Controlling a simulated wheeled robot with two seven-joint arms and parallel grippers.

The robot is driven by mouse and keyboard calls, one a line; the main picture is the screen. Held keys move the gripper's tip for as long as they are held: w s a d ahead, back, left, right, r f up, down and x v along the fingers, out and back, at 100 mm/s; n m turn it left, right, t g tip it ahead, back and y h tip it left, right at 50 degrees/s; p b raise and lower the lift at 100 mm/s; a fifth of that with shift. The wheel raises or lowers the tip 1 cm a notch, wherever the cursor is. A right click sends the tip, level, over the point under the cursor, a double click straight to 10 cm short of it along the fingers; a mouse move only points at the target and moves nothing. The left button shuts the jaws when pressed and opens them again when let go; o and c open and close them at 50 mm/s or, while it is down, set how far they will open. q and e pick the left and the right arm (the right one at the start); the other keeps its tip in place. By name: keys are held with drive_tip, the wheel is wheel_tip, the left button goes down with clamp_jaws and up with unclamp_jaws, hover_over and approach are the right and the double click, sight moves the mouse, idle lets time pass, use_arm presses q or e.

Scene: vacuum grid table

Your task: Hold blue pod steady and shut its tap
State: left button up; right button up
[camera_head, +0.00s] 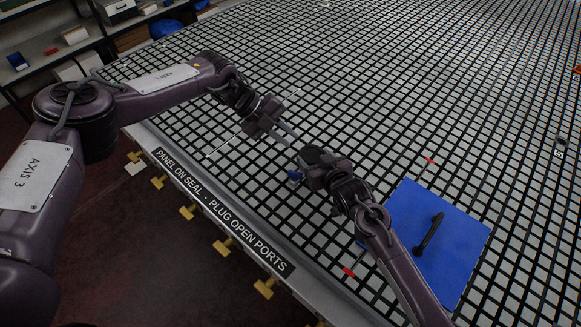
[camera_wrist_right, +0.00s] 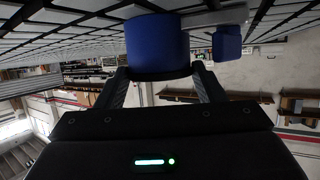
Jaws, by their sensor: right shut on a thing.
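The blue pod (camera_wrist_right: 157,45) is a short round cylinder, large in the right wrist view. Its tap shows there as a small blue block (camera_wrist_right: 228,42) by a grey bar running from the pod. My right gripper (camera_wrist_right: 160,82) is shut on the pod, a finger on each side. In the head view my right gripper (camera_head: 308,162) is low over the grid near the front edge and hides most of the pod; a small blue part (camera_head: 294,176) shows beside it. My left gripper (camera_head: 268,122) is just up and left of it; its fingertips are too unclear to judge.
The black grid table (camera_head: 420,80) is mostly clear. A blue panel (camera_head: 460,245) with a black handle (camera_head: 430,235) lies at lower right. Red marks (camera_head: 430,160) sit near it. Yellow clamps (camera_head: 222,247) line the front edge. Shelves (camera_head: 90,45) stand at upper left.

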sight(292, 171)
use_arm(q)
drive_tip(key=s+a+r+n+y, duration=0.3)
drive_tip(key=s+r+n+y, duration=0.15)
drive_tip(key=n, duration=0.55)
drive_tip(key=x, duration=1.2)
drive_tip(key=shift+s+d+f, duration=0.1)
drive_tip(key=shift+d+f, duration=0.05)
drive_tip(key=shift+f, duration=0.1)
drive_tip(key=shift+g, duration=0.3)
clamp_jaws()
